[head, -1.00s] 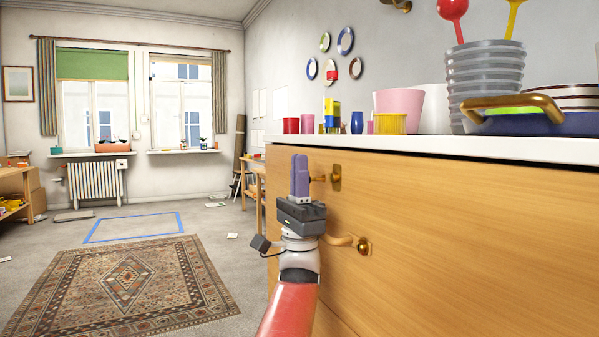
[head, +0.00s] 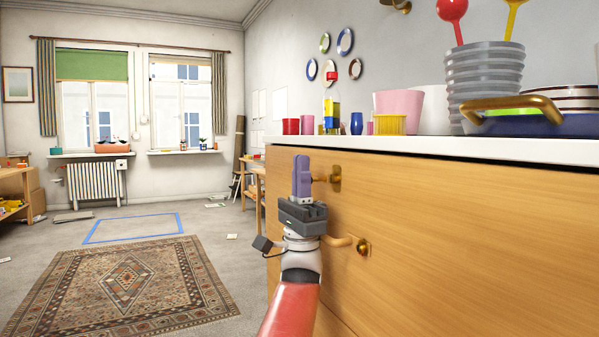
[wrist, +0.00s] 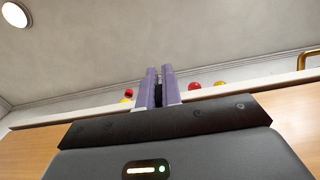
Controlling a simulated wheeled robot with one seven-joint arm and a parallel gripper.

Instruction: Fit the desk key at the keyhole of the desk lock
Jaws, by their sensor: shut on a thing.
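My gripper (head: 302,178), with purple fingers, points up in front of the wooden desk front and is shut on the desk key (head: 319,179). Only a short brass-coloured length of the key shows, sticking out to the right of the fingers. The desk lock (head: 336,178) is a small brass plate on the wood just right of the fingers. The key reaches towards this plate; I cannot tell whether its tip touches or enters the keyhole. In the wrist view the fingers (wrist: 159,88) stand close together with a dark gap, and the key and lock are hidden.
A brass handle (head: 363,247) with a curved lever sits on the wood below the lock, close right of my wrist. The white desk top (head: 430,148) above carries cups, bowls and a brass-handled tray (head: 540,122). Open floor with a patterned rug (head: 125,285) lies left.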

